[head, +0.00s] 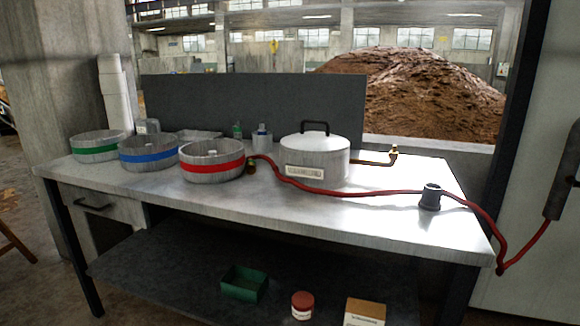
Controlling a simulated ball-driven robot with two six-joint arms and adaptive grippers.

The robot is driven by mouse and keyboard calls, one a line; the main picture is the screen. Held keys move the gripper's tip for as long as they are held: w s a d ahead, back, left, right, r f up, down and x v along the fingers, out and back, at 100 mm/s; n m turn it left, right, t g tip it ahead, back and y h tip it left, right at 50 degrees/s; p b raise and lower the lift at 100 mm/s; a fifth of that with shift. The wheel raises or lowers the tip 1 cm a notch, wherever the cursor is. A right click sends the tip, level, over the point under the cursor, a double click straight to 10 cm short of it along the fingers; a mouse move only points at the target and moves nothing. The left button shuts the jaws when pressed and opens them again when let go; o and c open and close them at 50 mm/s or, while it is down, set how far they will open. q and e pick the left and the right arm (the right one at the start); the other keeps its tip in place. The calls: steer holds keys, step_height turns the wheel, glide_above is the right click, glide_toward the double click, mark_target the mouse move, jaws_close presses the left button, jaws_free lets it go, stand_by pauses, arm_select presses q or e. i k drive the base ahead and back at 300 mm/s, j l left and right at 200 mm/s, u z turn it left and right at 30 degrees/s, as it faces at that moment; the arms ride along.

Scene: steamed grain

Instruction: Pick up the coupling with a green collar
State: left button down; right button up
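A small upright item with green on it (237,130) stands at the back of the metal table, just left of a small grey cup-like item (262,138). It is too small to tell whether it is a coupling with a green collar. A brass-coloured fitting (250,168) sits at the end of the red hose, right beside the red-banded pan; its collar colour is unclear. Neither of my grippers is in view.
Pans with green (97,149), blue (147,155) and red (211,168) bands stand at the left. A lidded pot (315,160) with a brass-ended pipe stands centre. The red hose (370,194) passes a dark fitting (430,198). The front table strip is clear.

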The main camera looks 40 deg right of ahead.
mark_target(251, 169)
steer(key=z, duration=1.05)
